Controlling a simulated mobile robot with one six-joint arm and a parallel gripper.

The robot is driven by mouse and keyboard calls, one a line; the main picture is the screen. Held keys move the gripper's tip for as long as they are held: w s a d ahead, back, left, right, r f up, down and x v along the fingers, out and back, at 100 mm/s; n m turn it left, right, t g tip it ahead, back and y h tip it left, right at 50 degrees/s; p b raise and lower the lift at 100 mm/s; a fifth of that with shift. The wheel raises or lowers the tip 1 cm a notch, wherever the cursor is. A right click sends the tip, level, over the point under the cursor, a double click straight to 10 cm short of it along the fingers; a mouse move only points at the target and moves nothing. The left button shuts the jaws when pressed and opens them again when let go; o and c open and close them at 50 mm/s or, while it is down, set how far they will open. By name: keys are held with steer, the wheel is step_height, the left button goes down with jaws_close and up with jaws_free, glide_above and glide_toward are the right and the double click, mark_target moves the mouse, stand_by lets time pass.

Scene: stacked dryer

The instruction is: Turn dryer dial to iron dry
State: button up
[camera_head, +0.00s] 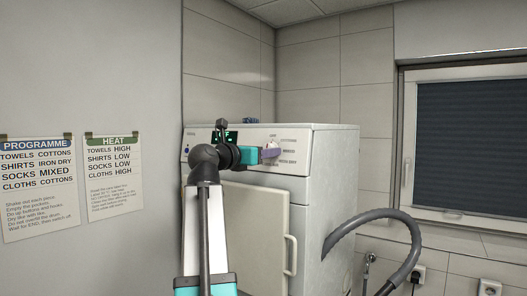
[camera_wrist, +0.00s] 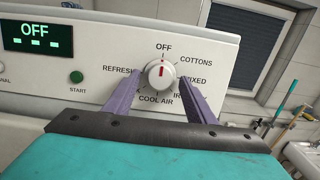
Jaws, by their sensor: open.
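The dryer (camera_head: 328,171) is a white machine standing against the tiled corner. Its white dial (camera_wrist: 160,74) has a red pointer line that looks close to the OFF label at the top. Labels around the dial include OFF, COTTONS, MIXED, one starting "IR" that is partly hidden, COOL AIR and REFRESH. The black display (camera_wrist: 37,38) reads OFF with dashes below. My gripper (camera_wrist: 158,88) is open, with one purple finger on each side of the dial's lower part. Contact with the dial cannot be told. In the head view my gripper (camera_head: 268,153) covers part of the panel.
A green START button (camera_wrist: 76,77) is left of the dial. Two posters, PROGRAMME (camera_head: 38,190) and HEAT (camera_head: 113,180), hang on the left wall. PROGRAMME lists shirts as iron dry. A grey hose (camera_head: 409,245) curves right of the dryer, below a dark-blinded window (camera_head: 470,145).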

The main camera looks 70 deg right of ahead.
steer(key=c, duration=1)
steer(key=shift+m, duration=0.4)
steer(key=shift+w+d+r+m+g+y+b, duration=0.15)
steer(key=shift+m+y+b, duration=0.85)
steer(key=shift+m, duration=3.5)
steer(key=shift+a+r+m+g+y+b, duration=0.1)
steer(key=shift+r+m+y+b, duration=0.2)
steer(key=shift+m+b, duration=2.8)
steer(key=shift+w+d+r+m+g+y+p, duration=0.15)
steer(key=shift+m+y, duration=0.45)
steer(key=shift+m, duration=5.3)
